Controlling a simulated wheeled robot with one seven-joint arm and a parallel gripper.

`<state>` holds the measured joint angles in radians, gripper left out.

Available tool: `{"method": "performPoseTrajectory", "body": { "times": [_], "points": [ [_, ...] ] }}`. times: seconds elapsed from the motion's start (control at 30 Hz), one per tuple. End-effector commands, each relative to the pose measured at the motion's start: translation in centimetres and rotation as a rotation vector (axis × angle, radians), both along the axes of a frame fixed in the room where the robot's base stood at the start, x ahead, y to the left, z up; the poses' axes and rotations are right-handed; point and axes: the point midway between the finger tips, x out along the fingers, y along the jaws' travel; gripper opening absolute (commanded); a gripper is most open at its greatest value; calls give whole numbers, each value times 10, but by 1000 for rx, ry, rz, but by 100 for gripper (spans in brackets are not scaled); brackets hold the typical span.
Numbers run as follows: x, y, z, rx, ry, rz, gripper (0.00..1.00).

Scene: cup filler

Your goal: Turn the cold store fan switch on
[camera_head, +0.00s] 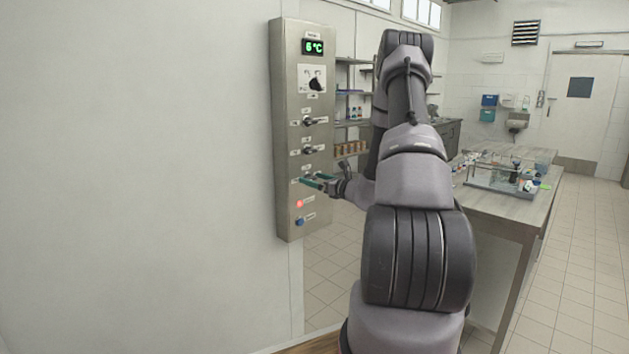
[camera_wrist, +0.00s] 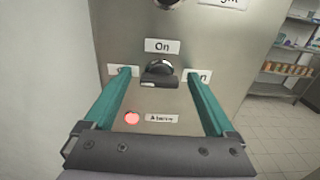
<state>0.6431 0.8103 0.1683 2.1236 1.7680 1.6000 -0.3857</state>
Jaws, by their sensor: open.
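A steel control panel (camera_head: 302,85) is mounted at the end of the white wall. In the wrist view, a dark rotary switch (camera_wrist: 160,74) with a metal collar sits on it, below a label reading "On" (camera_wrist: 163,46). The label to its right ends in "n"; the rest of it and most of the left label are hidden by my fingers. My gripper (camera_head: 315,180) is at the lower part of the panel. Its green fingers are open, one on each side of the switch (camera_wrist: 160,77); whether they touch it I cannot tell.
A lit red lamp (camera_wrist: 132,118) marked "Alarm" is below the switch. Two other switches (camera_head: 308,121) (camera_head: 309,151), a larger dial (camera_head: 316,84) and a "6°C" display (camera_head: 313,47) are above; a blue button (camera_head: 300,221) is lowest. A workbench (camera_head: 520,205) stands at right.

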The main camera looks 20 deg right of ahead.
Motion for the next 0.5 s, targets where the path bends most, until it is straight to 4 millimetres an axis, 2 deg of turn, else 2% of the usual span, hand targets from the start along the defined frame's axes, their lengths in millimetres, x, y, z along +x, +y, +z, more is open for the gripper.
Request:
{"method": "performPoseTrajectory", "body": {
  "times": [0.07,0.17,0.2,0.3,0.5],
  "points": [
    [0,0,0,0,0,0,90],
    [0,0,0,0,0,0,56],
    [0,0,0,0,0,0,40],
    [0,0,0,0,0,0,4],
    [0,0,0,11,4,1,4]
  ]
}}
